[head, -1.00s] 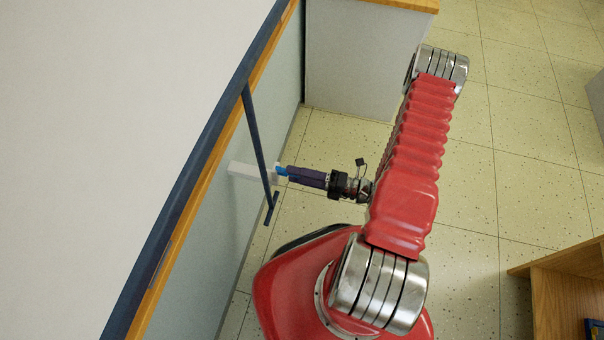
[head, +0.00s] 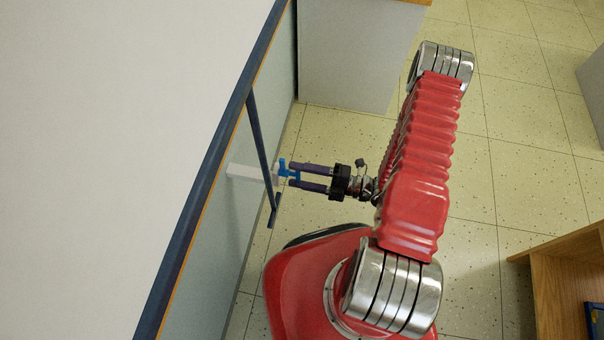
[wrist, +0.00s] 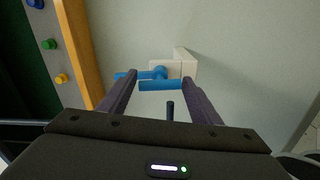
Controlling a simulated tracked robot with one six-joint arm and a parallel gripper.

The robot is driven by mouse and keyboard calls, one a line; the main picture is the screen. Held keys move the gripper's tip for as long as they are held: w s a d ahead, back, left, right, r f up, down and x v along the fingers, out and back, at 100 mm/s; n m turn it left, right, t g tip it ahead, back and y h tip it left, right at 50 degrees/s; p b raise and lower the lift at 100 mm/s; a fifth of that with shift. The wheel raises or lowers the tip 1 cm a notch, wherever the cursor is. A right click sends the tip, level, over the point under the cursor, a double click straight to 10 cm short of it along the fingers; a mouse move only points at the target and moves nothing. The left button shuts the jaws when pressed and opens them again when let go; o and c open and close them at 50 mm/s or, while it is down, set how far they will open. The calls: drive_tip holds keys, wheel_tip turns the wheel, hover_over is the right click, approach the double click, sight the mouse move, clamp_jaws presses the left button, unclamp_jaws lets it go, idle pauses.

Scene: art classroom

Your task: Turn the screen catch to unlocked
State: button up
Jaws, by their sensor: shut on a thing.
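The screen catch is a bright blue handle (head: 283,169) on a white block (head: 245,173), on the side of the pale grey panel. In the wrist view the blue handle (wrist: 163,85) lies across between my fingertips, with a round blue hub behind it and the white block (wrist: 186,60) beyond. My gripper (head: 294,176) has two purple fingers, set apart and shut on the blue handle. The wrist view also shows my gripper (wrist: 163,82) with a finger at each end of the handle. I cannot read any locked or unlocked mark.
A dark blue bar (head: 261,150) slants out from the panel edge close to my fingers. The pale panel (head: 215,220) is at the left. A grey cabinet (head: 355,55) stands at the back and a wooden shelf (head: 565,290) at the right. Tiled floor (head: 490,180) lies between.

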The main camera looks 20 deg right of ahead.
drive_tip(key=shift+w+d+f, duration=0.1)
drive_tip(key=shift+d+f, duration=0.05)
drive_tip(key=shift+f, duration=0.05)
drive_tip(key=o, duration=1.2)
drive_tip(key=shift+o, duration=1.2)
drive_tip(key=shift+r, duration=0.1)
drive_tip(key=v, duration=1.3)
drive_tip(key=shift+d, duration=0.4)
